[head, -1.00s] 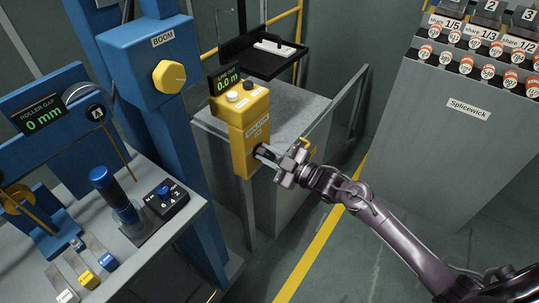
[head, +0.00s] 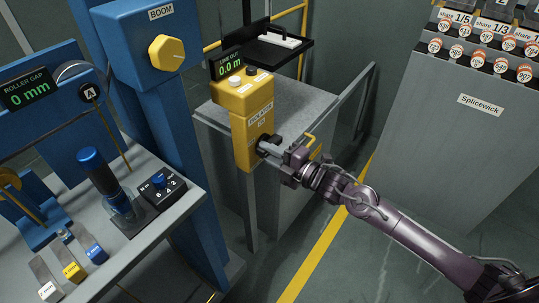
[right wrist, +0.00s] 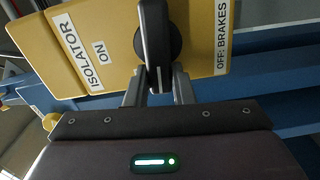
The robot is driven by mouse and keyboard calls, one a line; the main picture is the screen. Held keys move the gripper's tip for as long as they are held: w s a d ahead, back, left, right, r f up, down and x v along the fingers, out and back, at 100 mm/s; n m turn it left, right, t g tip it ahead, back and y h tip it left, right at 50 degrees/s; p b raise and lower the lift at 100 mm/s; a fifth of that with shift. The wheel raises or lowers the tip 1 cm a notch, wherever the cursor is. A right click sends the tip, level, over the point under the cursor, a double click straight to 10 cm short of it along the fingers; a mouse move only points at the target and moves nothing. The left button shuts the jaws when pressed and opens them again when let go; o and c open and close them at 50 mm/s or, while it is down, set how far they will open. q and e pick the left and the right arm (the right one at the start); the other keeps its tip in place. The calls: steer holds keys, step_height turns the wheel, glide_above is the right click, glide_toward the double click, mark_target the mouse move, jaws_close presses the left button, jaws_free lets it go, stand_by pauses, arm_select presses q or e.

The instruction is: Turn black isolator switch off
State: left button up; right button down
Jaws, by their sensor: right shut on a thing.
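The black isolator switch (head: 264,144) sits on the side of a yellow box (head: 250,118) labelled ISOLATOR. In the right wrist view, its long black handle (right wrist: 155,42) stands upright on a round black base. The handle lies between an ON label on the left and a label starting OFF: BRAKES on the right. My right gripper (head: 271,148) is shut on the handle, with one finger on each side of it in the right wrist view (right wrist: 158,90). My left gripper is not in view.
A grey cabinet (head: 300,103) stands behind the yellow box. At left are a blue post with the yellow BOOM knob (head: 166,52) and a console with a blue lever (head: 101,175) and a selector (head: 161,189). The grey Splicewick cabinet (head: 440,150) is at right.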

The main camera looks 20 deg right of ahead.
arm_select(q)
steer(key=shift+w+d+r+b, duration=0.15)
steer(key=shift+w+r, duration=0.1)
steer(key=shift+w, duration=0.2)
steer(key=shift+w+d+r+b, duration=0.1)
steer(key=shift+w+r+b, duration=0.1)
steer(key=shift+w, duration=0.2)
arm_select(e)
steer(key=shift+f+n, duration=0.2)
steer(key=shift+n, duration=0.5)
steer(key=c, duration=1.2)
jaws_free()
steer(key=shift+c, duration=0.2)
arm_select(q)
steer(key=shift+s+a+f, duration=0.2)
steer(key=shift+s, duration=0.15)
arm_select(e)
steer(key=v, duration=0.7)
steer(key=shift+s+d, duration=0.2)
steer(key=shift+s, duration=0.15)
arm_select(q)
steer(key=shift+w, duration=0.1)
